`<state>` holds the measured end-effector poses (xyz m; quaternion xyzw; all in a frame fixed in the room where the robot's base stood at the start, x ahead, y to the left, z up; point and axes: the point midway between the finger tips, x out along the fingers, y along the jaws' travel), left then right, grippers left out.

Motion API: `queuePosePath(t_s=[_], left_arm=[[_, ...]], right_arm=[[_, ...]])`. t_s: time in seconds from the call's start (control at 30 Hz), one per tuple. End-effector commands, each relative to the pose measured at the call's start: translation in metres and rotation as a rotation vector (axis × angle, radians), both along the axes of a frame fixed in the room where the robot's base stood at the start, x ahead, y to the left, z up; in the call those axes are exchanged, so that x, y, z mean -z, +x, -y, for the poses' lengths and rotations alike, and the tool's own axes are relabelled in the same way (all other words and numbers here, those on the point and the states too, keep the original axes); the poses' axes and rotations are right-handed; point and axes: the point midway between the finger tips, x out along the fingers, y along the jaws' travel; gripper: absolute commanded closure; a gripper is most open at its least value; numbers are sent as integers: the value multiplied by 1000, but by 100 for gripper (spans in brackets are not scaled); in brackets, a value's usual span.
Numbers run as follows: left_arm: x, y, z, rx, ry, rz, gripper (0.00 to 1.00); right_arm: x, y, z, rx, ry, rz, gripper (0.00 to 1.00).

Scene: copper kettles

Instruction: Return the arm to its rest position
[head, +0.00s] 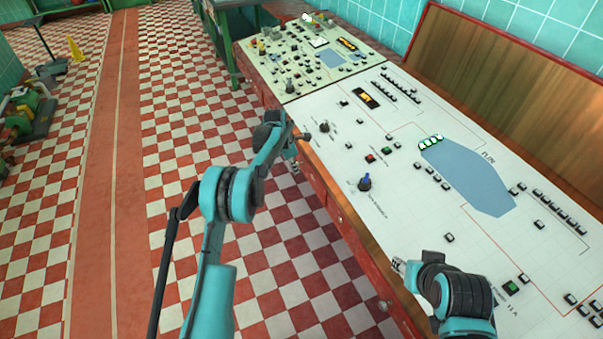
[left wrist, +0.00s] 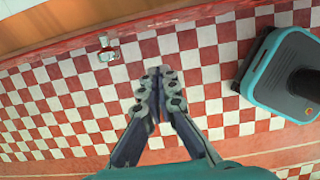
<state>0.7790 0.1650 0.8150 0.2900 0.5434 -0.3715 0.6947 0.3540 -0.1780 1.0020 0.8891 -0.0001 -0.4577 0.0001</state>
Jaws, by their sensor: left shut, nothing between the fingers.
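My left arm comes up from the bottom of the head view and bends at the elbow toward the console. Its gripper (head: 295,160) hangs by the console's front edge, over the checkered floor side, and is small and partly hidden by the wrist there. In the left wrist view the left gripper (left wrist: 158,85) has its two fingers together, with nothing between them and the tiled floor beyond. My right arm is at the lower right of the head view, over the console's near edge. Only a small part of the right gripper (head: 398,265) shows, so its jaws cannot be judged.
The white control console (head: 420,225) with buttons, a blue-knobbed lever (head: 365,182) and a grey-blue panel (head: 470,180) fills the right. A second console (head: 310,60) stands behind it. Red and white checkered floor (head: 190,110) lies open to the left. A yellow floor sign (head: 75,49) stands far left.

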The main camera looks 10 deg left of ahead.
Motion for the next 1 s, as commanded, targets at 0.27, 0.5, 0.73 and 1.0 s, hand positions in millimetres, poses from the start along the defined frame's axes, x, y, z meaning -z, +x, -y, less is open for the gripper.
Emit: queuePosePath(t_s=[0.27,0.5,0.73,1.0], left_arm=[[-37,-5,-8,-1,0,-2,100],[-43,-7,-9,8,3,3,100],[-106,-36,-8,224,66,96,100],[-202,-120,-7,674,228,271,100]], right_arm=[[-13,0,0,0,0,0,60],[-13,0,0,0,0,0,60],[-13,0,0,0,0,0,60],[-13,0,0,0,0,0,60]])
